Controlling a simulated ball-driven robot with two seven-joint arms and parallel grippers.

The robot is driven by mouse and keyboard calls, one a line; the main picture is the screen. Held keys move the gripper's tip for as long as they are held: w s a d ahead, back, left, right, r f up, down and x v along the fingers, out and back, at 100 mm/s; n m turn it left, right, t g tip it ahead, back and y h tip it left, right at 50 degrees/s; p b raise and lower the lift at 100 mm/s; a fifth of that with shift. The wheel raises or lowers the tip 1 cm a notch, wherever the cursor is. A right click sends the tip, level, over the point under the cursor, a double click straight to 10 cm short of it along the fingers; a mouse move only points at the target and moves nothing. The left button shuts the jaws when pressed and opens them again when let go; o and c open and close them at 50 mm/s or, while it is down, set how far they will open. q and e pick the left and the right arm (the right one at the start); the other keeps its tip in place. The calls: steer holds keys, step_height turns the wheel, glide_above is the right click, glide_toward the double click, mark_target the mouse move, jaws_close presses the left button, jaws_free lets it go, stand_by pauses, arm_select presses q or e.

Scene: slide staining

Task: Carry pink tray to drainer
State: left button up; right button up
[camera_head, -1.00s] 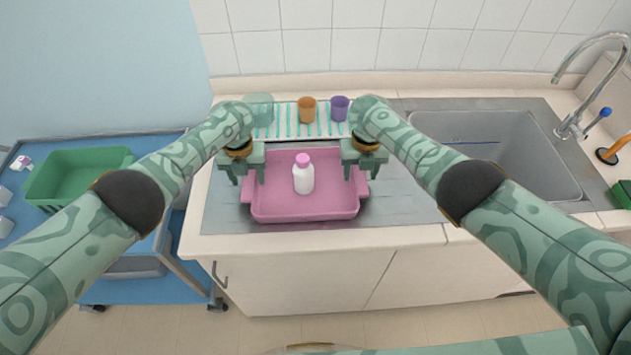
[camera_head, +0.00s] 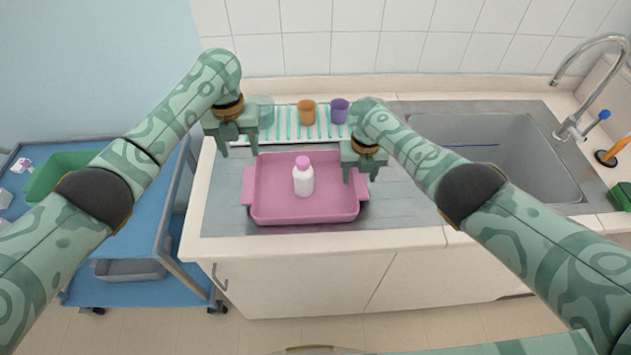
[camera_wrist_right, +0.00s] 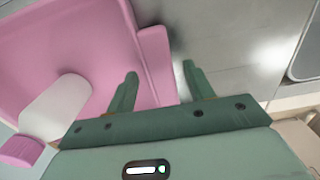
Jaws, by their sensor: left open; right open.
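The pink tray (camera_head: 305,212) sits on the metal drainboard in front of the rack. A white bottle with a pink cap (camera_head: 303,180) stands upright in it. My left gripper (camera_head: 238,152) is open and empty, above and behind the tray's left end, apart from it. My right gripper (camera_head: 360,178) is open over the tray's right end. In the right wrist view the open fingers (camera_wrist_right: 158,85) point toward the tray's handle (camera_wrist_right: 158,65), which lies just ahead between them; I cannot tell whether they touch it. The tray (camera_wrist_right: 70,40) and bottle (camera_wrist_right: 58,108) show at left there.
A striped drainer rack (camera_head: 290,130) lies behind the tray, bearing an orange cup (camera_head: 307,112), a purple cup (camera_head: 340,109) and a greenish clear container partly hidden by my left gripper. The sink (camera_head: 490,150) is at right. A blue cart (camera_head: 130,225) with a green bin (camera_head: 62,172) stands left.

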step_height(320, 180, up, 12)
stand_by(0.4)
stand_by(0.4)
